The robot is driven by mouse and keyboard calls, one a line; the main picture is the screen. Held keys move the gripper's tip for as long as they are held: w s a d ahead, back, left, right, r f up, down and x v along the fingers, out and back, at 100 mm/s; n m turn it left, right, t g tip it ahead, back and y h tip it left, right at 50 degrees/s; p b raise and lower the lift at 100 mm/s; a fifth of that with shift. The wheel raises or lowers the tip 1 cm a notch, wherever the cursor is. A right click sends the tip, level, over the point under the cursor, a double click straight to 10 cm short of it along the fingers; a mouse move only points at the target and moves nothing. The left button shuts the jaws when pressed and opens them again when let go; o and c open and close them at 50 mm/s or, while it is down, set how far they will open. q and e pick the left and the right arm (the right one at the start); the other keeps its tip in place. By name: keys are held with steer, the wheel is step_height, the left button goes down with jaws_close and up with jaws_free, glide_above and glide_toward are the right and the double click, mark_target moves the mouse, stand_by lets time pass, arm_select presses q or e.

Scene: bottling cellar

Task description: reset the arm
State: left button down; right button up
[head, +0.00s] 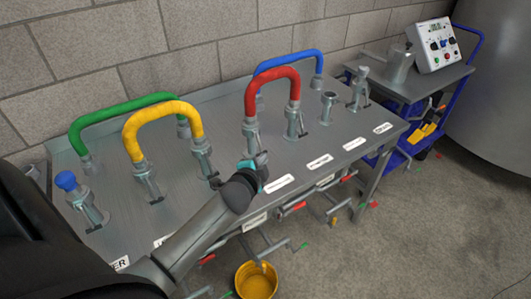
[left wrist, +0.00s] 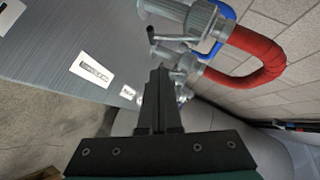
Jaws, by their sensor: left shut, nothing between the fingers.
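My left arm reaches in from the lower left of the head view. My left gripper (head: 262,170) is over the front part of the steel table (head: 225,215), in front of the red hose (head: 270,78). In the left wrist view the fingers of my left gripper (left wrist: 160,78) are together with nothing between them. The red hose (left wrist: 258,62) and its metal couplings (left wrist: 205,20) show beyond and above the fingers there, apart from them. My right gripper is not in view.
A green hose (head: 125,113), a yellow hose (head: 152,114) and a blue hose (head: 290,60) arch over the table. A blue-capped stub (head: 68,183) stands at left. A yellow bucket (head: 256,284) is on the floor. A blue cart (head: 397,158) with a control box (head: 434,46) is at right.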

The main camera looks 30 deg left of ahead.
arm_select(q)
steer(key=p+v, duration=0.1)
steer(key=v, duration=0.5)
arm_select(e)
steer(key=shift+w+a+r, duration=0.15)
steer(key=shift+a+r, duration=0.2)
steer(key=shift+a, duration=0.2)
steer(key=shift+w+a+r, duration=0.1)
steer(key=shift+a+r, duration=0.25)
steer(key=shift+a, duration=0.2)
arm_select(q)
steer(key=shift+s+d, duration=0.1)
steer(key=shift+s, duration=0.05)
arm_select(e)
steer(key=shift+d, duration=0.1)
